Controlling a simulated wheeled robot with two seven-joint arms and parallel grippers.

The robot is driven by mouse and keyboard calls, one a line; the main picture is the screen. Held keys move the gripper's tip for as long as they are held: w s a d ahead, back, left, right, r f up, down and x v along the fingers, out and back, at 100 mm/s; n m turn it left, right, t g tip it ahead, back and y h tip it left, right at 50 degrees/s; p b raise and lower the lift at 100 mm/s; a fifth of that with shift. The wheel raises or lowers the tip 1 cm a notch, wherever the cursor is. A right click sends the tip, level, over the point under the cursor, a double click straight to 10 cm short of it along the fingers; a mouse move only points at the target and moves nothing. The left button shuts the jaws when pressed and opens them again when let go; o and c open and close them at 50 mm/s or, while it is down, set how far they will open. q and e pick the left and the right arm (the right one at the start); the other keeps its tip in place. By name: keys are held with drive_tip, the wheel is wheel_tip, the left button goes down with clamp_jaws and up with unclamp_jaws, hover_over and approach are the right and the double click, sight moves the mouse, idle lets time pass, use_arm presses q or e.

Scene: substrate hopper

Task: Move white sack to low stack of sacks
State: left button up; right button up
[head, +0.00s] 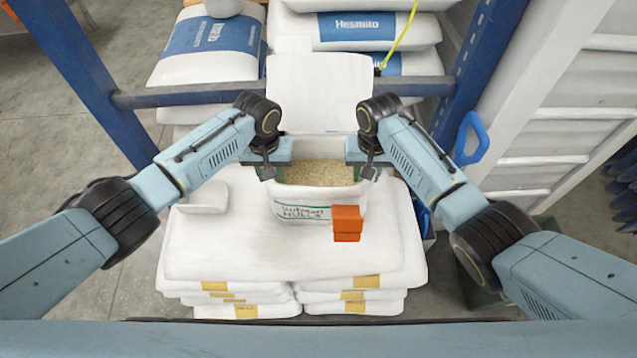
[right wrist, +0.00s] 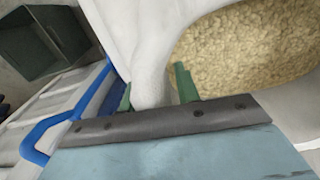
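The white sack (head: 300,205) is open at the top, full of pale tan grain-like fill, with green lettering on its front. It is upright over the back middle of the low stack of sacks (head: 215,255); whether its base touches the stack is hidden. My left gripper (head: 270,172) is at its left rim and appears shut on it, though its fingertips are partly hidden. My right gripper (head: 364,172) is at the right rim. In the right wrist view, its green fingers (right wrist: 155,90) straddle the bunched sack wall (right wrist: 150,72), one beside the fill.
An orange block (head: 347,223) and a white scoop-like item (head: 205,197) are at the low stack. Behind stands a higher stack of Hesmito sacks (head: 205,60) in a blue rack (head: 75,70). A blue handle (head: 470,140) and white slatted panel (head: 560,80) are at right.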

use_arm(q)
clamp_jaws()
use_arm(e)
clamp_jaws()
use_arm(q)
drive_tip(key=shift+w+r, duration=0.1)
drive_tip(key=shift+r, duration=0.05)
use_arm(e)
drive_tip(key=shift+r, duration=0.1)
idle(0.7)
